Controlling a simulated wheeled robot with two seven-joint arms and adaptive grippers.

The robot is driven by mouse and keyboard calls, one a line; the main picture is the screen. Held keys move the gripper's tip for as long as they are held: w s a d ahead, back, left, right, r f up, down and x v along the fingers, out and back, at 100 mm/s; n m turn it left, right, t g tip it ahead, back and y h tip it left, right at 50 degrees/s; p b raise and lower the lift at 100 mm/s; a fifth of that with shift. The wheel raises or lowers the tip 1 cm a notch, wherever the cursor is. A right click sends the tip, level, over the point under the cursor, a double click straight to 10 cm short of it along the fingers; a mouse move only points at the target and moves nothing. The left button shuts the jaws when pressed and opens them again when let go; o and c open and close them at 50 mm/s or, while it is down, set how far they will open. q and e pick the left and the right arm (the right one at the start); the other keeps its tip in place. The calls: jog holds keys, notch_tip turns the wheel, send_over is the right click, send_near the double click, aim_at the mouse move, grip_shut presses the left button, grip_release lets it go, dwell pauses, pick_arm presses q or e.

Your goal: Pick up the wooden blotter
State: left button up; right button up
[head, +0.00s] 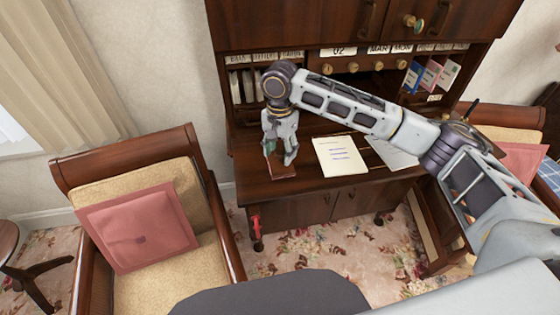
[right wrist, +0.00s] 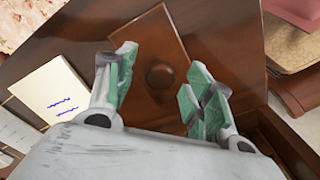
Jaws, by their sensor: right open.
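The wooden blotter (right wrist: 158,45) is a reddish-brown piece with a round knob (right wrist: 160,75) on top. It lies on the desk top (head: 310,178), near the desk's left end in the head view, where part of the blotter (head: 282,172) shows below my gripper. My right gripper (head: 279,158) points down over it with its fingers apart. In the right wrist view the green-padded fingers of the gripper (right wrist: 160,88) stand on either side of the knob, with a gap to it. I cannot tell how far above the blotter the fingertips are. My left gripper is not in view.
A cream notepad (head: 340,156) with blue writing lies right of the blotter, and another paper (head: 392,153) lies beyond it under my forearm. The desk's upper cabinet (head: 330,22) rises behind. An armchair with a pink cushion (head: 138,228) stands at the left.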

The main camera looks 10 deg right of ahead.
aim_at(280, 152)
jog(key=shift+f, duration=0.6)
grip_shut()
jog(key=shift+r, duration=0.1)
jog(key=shift+r+b, duration=0.35)
jog(key=shift+r, duration=4.6)
